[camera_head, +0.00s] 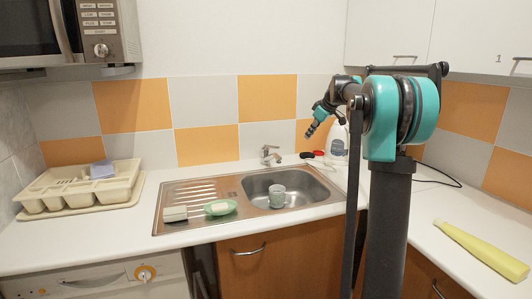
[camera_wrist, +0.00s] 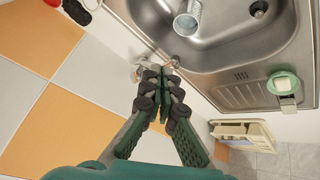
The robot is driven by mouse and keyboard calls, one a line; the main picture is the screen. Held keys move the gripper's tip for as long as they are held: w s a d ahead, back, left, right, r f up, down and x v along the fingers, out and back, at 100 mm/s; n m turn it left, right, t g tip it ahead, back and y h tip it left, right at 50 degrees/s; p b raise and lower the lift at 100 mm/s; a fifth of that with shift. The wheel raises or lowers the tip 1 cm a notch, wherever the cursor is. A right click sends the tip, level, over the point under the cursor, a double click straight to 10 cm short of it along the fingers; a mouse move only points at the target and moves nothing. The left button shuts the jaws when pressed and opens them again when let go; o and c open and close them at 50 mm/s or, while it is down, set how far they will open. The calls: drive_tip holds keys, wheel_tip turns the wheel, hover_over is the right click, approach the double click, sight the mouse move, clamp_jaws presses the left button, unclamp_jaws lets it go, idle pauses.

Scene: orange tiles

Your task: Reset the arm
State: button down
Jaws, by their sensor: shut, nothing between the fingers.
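My arm stands at the right in the head view, teal and black. It is bent so that my gripper (camera_head: 310,131) points down and left in front of the tiled wall, above the counter behind the sink (camera_head: 330,196). In the wrist view my gripper (camera_wrist: 165,78) has its fingertips together with nothing between them. The faucet (camera_head: 268,155) is left of my gripper in the head view. In the wrist view its metal (camera_wrist: 138,72) is partly hidden beside the fingers.
A cup (camera_head: 277,195) stands in the basin. A cutlery tray (camera_head: 75,192) is at left, a white bottle (camera_head: 338,141) behind my arm, a yellow bottle (camera_head: 480,249) at right. Upper cabinets (camera_head: 400,30) hang above.

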drive_tip(key=s+f+m+h, duration=0.1)
drive_tip(key=s+f+m, duration=0.2)
drive_tip(key=s+f, duration=0.7)
drive_tip(key=s+f+m+h, duration=0.1)
drive_tip(key=s+f+m, duration=0.3)
drive_tip(key=s+f, duration=0.7)
drive_tip(key=s+f+m+g+h, duration=0.1)
drive_tip(key=s+f, duration=0.9)
drive_tip(key=s, duration=1.5)
drive_tip(key=m+h, duration=0.1)
drive_tip(key=m, duration=0.1)
drive_tip(key=shift+s+d+f+m, duration=0.3)
drive_tip(key=shift+d+f+m, duration=0.05)
drive_tip(key=shift+d+m, duration=0.05)
